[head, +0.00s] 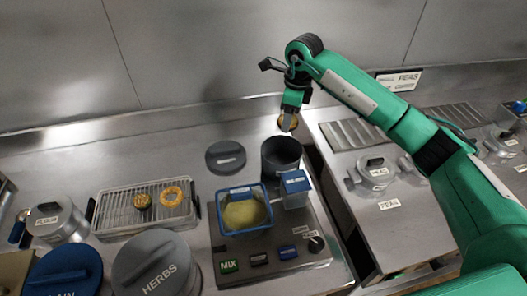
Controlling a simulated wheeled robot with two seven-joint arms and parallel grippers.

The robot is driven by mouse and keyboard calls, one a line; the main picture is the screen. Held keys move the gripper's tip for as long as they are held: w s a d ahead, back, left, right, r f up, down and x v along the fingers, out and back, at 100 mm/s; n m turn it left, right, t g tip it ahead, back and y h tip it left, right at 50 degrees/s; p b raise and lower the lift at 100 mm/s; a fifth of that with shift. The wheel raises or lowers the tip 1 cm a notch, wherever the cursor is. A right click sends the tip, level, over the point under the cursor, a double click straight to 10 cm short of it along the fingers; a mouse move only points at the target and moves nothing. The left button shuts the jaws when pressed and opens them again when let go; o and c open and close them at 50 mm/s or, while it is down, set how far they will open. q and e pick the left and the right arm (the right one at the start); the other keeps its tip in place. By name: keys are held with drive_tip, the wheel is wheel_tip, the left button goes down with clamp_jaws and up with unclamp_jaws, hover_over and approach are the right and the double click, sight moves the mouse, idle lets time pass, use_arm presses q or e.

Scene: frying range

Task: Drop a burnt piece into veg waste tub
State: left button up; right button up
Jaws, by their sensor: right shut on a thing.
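My right gripper (289,116) is shut on a small orange-brown piece (291,123), held above and behind an open dark grey round tub (281,160). The fingers partly hide the piece, so I cannot tell how burnt it is. No veg waste label is readable on the tub. A brown round piece (142,201) and a golden ring (172,196) lie on a wire rack tray (119,231) at the left. My left gripper is not in view.
A blue-rimmed container (223,229) of yellow batter and a small blue-lidded box (295,187) stand in front of the tub. A dark round lid (225,157) lies left of it. The herbs pot (155,264) is at the front left.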

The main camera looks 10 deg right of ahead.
drive_tip(key=shift+f, duration=0.1)
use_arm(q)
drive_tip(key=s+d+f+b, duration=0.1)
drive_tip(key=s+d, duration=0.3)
use_arm(e)
drive_tip(key=f, duration=0.3)
drive_tip(key=shift+s+d, duration=0.35)
drive_tip(key=shift+d, duration=0.05)
wheel_tip(320, 180, down, 3)
drive_tip(key=shift+r+b, duration=0.2)
drive_tip(key=shift+b, duration=0.25)
drive_tip(key=o, duration=0.8)
drive_tip(key=shift+w+a, duration=0.1)
drive_tip(key=shift+o, duration=0.2)
drive_tip(key=shift+r, duration=0.4)
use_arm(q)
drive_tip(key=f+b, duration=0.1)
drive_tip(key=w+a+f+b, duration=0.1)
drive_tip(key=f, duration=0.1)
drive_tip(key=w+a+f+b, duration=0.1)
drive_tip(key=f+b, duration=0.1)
use_arm(e)
wheel_tip(320, 180, up, 13)
hover_over(291, 129)
drive_tip(key=w+d, duration=0.2)
drive_tip(key=shift+s+d, duration=0.1)
drive_tip(key=shift+d, duration=0.05)
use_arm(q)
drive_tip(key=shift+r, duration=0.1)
